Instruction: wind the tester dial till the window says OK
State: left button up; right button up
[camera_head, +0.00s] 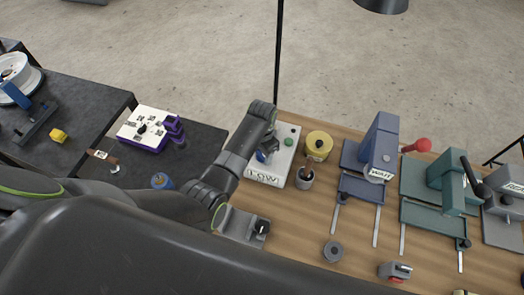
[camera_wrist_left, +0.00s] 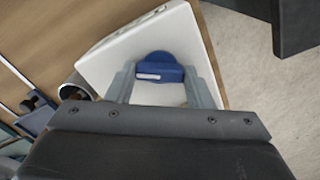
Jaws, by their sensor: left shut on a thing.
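The tester is a white box (camera_head: 290,170) at the left end of the wooden bench, and its pale casing fills much of the left wrist view (camera_wrist_left: 105,60). Its front window (camera_head: 264,178) reads LOW. A blue dial (camera_wrist_left: 160,66) with a white mark sits on its face; only a bit of it (camera_head: 262,157) shows in the head view. My left gripper (camera_wrist_left: 161,78) reaches down over the tester, its two fingers on either side of the dial and shut on it. My right gripper is not in view.
A grey cup (camera_head: 304,178) and a yellow round part (camera_head: 319,146) stand close right of the tester. A blue press (camera_head: 378,147) labelled WAIT and a teal press (camera_head: 447,172) stand further right. A grey ring (camera_head: 333,251) lies in front. A dark table (camera_head: 65,92) is at left.

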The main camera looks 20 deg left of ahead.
pick_arm(q)
jog(key=m, duration=0.6)
jog(key=shift+w, duration=0.1)
jog(key=shift+m, duration=0.3)
jog(key=shift+d, duration=0.1)
jog(key=o, duration=1)
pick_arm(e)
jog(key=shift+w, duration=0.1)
